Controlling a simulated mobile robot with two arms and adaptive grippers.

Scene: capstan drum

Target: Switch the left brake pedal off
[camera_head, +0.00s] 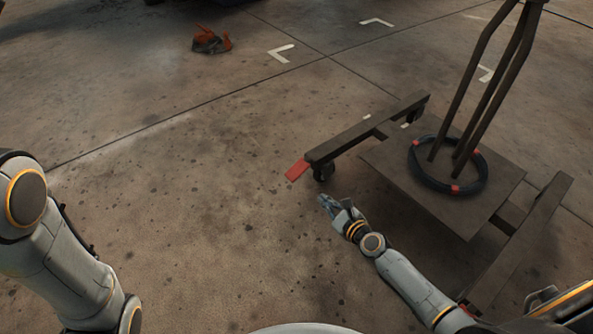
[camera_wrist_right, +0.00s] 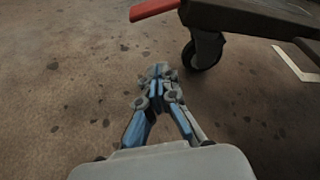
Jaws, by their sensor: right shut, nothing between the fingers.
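The left brake pedal is a red flat tab (camera_head: 297,169) at the near left end of the cart's dark beam, above a black caster (camera_head: 323,172). The pedal also shows in the right wrist view (camera_wrist_right: 154,8) at the top edge, left of the caster (camera_wrist_right: 203,50). My right gripper (camera_head: 324,201) is shut and empty, low over the floor, just in front of the pedal and caster and apart from both. It also shows in the right wrist view (camera_wrist_right: 158,72), with its fingertips together. My left arm shows at the left edge; its gripper is out of view.
The cart has a square dark platform (camera_head: 400,168) carrying a coiled black ring (camera_head: 447,186) with red bands around upright posts. Another beam (camera_head: 517,246) lies on its right. An orange and dark object (camera_head: 211,41) lies far back. The floor left of the cart is clear.

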